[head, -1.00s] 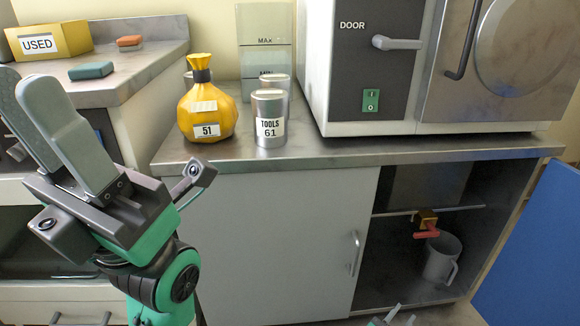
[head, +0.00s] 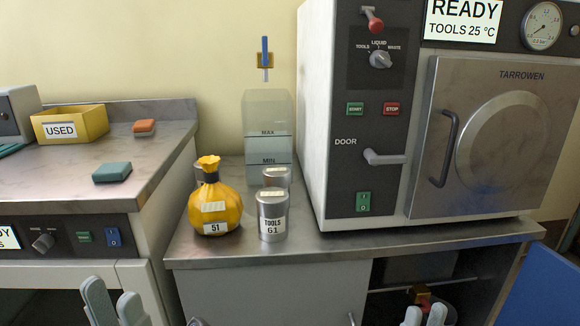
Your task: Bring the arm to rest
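My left gripper (head: 112,290) shows at the bottom left of the head view, in front of the left counter. Its two pale fingers point up with a gap between them and hold nothing. My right gripper (head: 425,312) shows only as two pale fingertips at the bottom edge, in front of the open lower cupboard. The rest of both arms is out of frame.
A blue panel (head: 540,290) is at lower right. A yellow USED bin (head: 70,124) sits on the left counter.

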